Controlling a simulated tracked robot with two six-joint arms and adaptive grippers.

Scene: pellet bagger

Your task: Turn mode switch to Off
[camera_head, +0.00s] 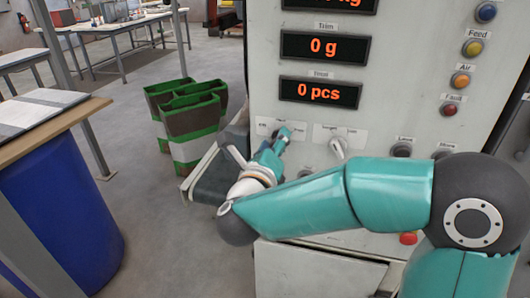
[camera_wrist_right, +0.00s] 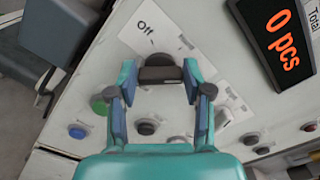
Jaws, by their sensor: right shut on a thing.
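The mode switch (camera_wrist_right: 159,74) is a dark knob on a pale label plate in the right wrist view. The word "Off" is printed on the plate, above and left of the knob. My right gripper (camera_wrist_right: 159,82) is shut on the switch, with one teal finger at each end of the knob. In the head view my right gripper (camera_head: 277,145) is at the panel, below the displays, and largely hides the switch. Where the knob's pointer aims is not clear. My left gripper is not in view.
A second selector knob (camera_head: 338,148) sits right of the switch. Red-digit displays (camera_head: 322,93) are above. Coloured lamps (camera_head: 461,80) line the panel's right side. A red button (camera_head: 408,238) is below my arm. Green crates (camera_head: 190,118) and a blue drum (camera_head: 62,215) stand left.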

